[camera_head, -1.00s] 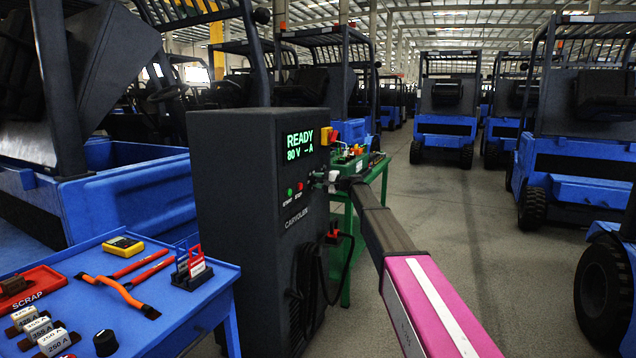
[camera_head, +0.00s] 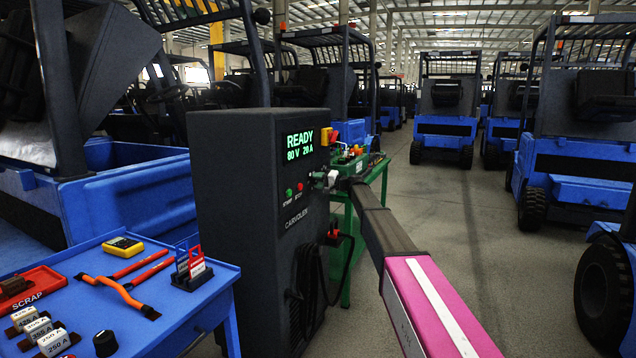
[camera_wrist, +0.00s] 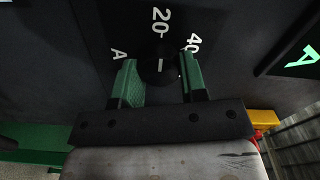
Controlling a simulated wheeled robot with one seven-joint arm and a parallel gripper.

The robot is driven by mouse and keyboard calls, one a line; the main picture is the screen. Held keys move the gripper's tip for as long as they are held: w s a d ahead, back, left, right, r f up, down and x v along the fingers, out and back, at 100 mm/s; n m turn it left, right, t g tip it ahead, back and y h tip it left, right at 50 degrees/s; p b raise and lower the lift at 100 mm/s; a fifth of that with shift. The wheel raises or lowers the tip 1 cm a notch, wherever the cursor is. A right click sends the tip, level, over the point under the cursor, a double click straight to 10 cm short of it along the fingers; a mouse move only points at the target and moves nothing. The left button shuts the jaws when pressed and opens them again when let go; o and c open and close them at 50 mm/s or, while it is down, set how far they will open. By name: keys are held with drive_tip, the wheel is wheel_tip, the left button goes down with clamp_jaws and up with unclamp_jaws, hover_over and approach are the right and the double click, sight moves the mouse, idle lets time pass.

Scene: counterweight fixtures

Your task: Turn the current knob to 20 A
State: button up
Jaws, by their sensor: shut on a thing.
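The charger (camera_head: 240,220) is a tall dark cabinet. Its green display (camera_head: 299,146) reads READY, 80 V and 20 A. In the wrist view the round black current knob (camera_wrist: 159,66) sits between the green fingers of my gripper (camera_wrist: 161,80). The gripper is shut on the knob. The knob's white pointer line is in line with the 20 mark (camera_wrist: 160,20); the 40 mark lies to its right and an A to its left. In the head view my gripper (camera_head: 328,178) is at the charger's front, and the knob is hidden there.
A green start button and a red stop button (camera_head: 299,187) are just left of my gripper. A cable hangs below. A blue table (camera_head: 215,283) with tools and labelled fuses stands at the left. A green table (camera_head: 372,172) stands behind. The aisle floor at right is clear.

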drive_tip(key=o, duration=0.9)
drive_tip(key=shift+o, duration=0.2)
drive_tip(key=shift+d, duration=0.1)
drive_tip(key=v, duration=1)
drive_tip(key=shift+d, duration=0.3)
drive_tip(key=shift+s, duration=0.15)
